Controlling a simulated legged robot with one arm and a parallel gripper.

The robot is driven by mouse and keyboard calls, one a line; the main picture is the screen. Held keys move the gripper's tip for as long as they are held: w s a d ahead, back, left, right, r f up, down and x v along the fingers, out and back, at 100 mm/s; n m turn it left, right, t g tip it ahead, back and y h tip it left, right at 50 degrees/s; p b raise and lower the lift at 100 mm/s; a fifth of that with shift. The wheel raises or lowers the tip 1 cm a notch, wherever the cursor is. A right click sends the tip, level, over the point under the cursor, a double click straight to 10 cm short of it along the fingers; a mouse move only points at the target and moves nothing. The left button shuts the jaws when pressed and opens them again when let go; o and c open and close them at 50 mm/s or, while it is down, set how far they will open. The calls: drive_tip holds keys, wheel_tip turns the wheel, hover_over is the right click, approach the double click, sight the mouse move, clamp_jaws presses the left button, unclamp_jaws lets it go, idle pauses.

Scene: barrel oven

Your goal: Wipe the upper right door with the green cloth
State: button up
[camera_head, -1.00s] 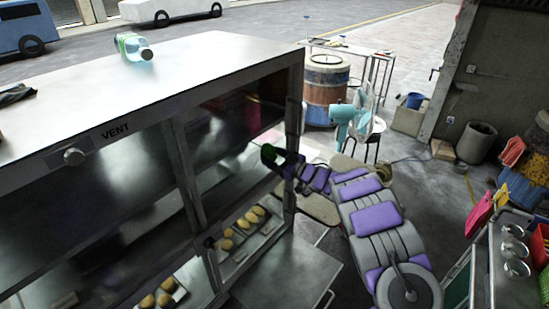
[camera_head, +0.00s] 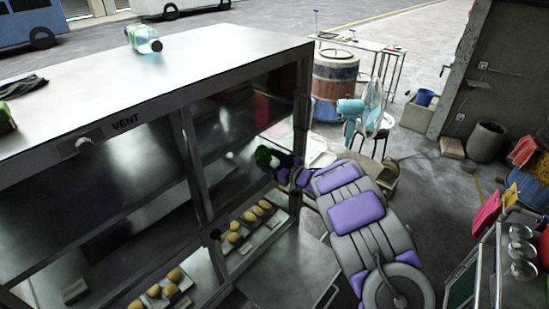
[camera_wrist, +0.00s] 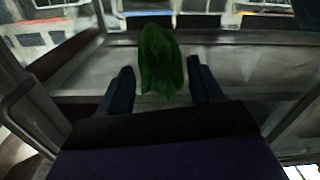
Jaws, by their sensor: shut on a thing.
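The green cloth (camera_head: 263,157) is bunched at the tip of my arm, in front of the upper right part of the steel oven. In the wrist view the cloth (camera_wrist: 160,60) sits between the two dark fingers of my gripper (camera_wrist: 161,82), which are shut on it. The upper right door (camera_head: 225,125) is a dark, shiny panel under the oven's top edge. The cloth is close to this panel's lower right area. I cannot tell whether it touches the panel.
A bottle (camera_head: 144,39) lies on the oven top (camera_head: 200,60). Trays with several buns (camera_head: 245,230) sit in the lower compartments. A flat metal panel (camera_head: 290,270) juts out below my arm. A fan (camera_head: 365,112) and a barrel (camera_head: 333,80) stand behind.

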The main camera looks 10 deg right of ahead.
sight(273, 152)
drive_tip(key=shift+s+a, duration=0.8)
drive_tip(key=shift+a, duration=0.3)
drive_tip(key=shift+s+a, duration=0.75)
drive_tip(key=shift+a, duration=0.3)
drive_tip(key=shift+r+p, duration=0.85)
drive_tip(key=shift+r, duration=0.35)
drive_tip(key=shift+w+d+p, duration=0.3)
drive_tip(key=shift+w+d, duration=0.25)
drive_tip(key=shift+d, duration=0.2)
drive_tip(key=shift+w+d+p, duration=0.25)
drive_tip(key=shift+w+d, duration=0.25)
drive_tip(key=shift+d, duration=0.25)
drive_tip(key=shift+w+d+p, duration=0.5)
drive_tip(key=shift+w+d, duration=0.55)
drive_tip(key=shift+d, duration=0.25)
drive_tip(key=shift+w+d+p, duration=0.35)
drive_tip(key=shift+w+d, duration=0.4)
drive_tip(key=shift+d, duration=0.3)
drive_tip(key=shift+w+d+p, duration=0.35)
drive_tip(key=shift+w+d, duration=0.35)
drive_tip(key=shift+d, duration=0.35)
drive_tip(key=shift+f, duration=0.1)
drive_tip(key=shift+s+a, duration=0.1)
